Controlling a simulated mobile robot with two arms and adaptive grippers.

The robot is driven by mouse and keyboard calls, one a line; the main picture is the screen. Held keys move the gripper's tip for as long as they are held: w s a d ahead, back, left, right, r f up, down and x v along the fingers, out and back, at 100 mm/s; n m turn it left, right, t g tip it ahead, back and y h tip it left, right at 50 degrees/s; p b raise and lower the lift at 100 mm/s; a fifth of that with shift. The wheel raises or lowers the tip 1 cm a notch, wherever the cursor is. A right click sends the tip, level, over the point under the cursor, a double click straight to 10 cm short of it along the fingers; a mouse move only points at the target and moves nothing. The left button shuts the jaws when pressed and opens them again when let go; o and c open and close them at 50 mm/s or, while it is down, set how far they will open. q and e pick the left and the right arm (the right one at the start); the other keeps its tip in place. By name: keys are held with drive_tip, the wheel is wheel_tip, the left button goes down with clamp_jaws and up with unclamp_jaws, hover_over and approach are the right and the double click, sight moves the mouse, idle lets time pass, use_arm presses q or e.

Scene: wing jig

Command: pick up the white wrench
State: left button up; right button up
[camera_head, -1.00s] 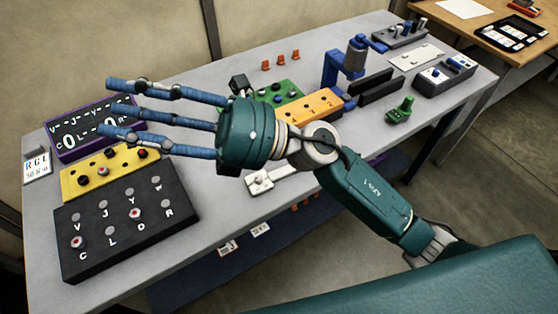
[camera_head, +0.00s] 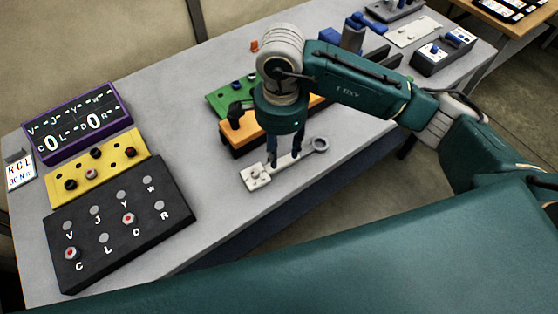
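My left gripper is not in view.
A black lettered board (camera_head: 122,222), a yellow panel (camera_head: 97,168) and a purple-framed display (camera_head: 77,124) are on the left. An orange block (camera_head: 241,136) and a green board (camera_head: 225,100) stand behind the gripper. Table between the black board and wrench is clear.

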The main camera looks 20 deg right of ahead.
sight(281, 165)
drive_tip(key=shift+f, duration=0.65)
wheel_tip(281, 165, down, 4)
drive_tip(key=p, duration=0.2)
drive_tip(key=shift+w+f+p, duration=0.1)
drive_tip(key=shift+f+p, duration=0.1)
drive_tip(key=shift+p, duration=0.1)
drive_tip(key=shift+f, duration=0.4)
drive_tip(key=shift+w+r, duration=0.1)
clamp_jaws()
